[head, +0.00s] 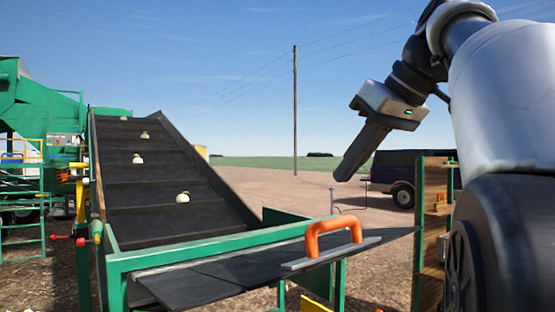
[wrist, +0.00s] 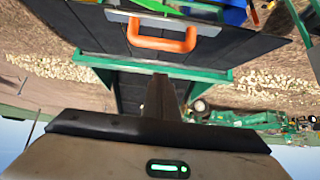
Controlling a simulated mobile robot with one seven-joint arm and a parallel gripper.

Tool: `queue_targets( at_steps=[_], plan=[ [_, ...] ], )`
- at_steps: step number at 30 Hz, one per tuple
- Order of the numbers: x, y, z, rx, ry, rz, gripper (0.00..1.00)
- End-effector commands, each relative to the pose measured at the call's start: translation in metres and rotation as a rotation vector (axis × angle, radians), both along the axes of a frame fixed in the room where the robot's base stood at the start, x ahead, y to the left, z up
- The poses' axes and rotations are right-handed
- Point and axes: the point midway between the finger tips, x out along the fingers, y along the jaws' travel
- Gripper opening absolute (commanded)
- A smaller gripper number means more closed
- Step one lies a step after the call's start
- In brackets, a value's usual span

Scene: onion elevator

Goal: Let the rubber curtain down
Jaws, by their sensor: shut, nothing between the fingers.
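The black rubber curtain (head: 215,277) sticks out roughly level from the green end frame (head: 205,250) of the elevator. An orange handle (head: 333,240) stands on a grey bar along the curtain's outer edge. In the wrist view the curtain (wrist: 232,36) and the orange handle (wrist: 162,42) show at the top. My gripper (head: 340,178) is shut and empty, above the handle and apart from it, pointing down and to the left. In the wrist view its fingers (wrist: 160,82) are together. What holds the curtain up is not clear.
A black belt (head: 165,185) carrying several onions slopes up behind the frame. A red-ended lever (head: 64,237) and green machinery (head: 40,110) stand at the left. A wooden rack (head: 430,230) stands right, near my arm. A dark van (head: 400,175) is behind. Air around my gripper is free.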

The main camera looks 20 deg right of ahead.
Motion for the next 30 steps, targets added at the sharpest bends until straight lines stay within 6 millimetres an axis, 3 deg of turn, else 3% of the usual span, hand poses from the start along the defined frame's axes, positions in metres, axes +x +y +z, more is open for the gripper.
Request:
queue_targets(
  at_steps=[5, 12, 30],
  plan=[
    [0.021, 0.009, -0.030, 0.001, 0.001, 0.000, 0.00],
    [0.018, 0.008, -0.058, -0.001, 0.000, -0.002, 0.00],
    [0.020, 0.007, -0.067, 0.002, -0.007, -0.003, 0.00]
  ],
)
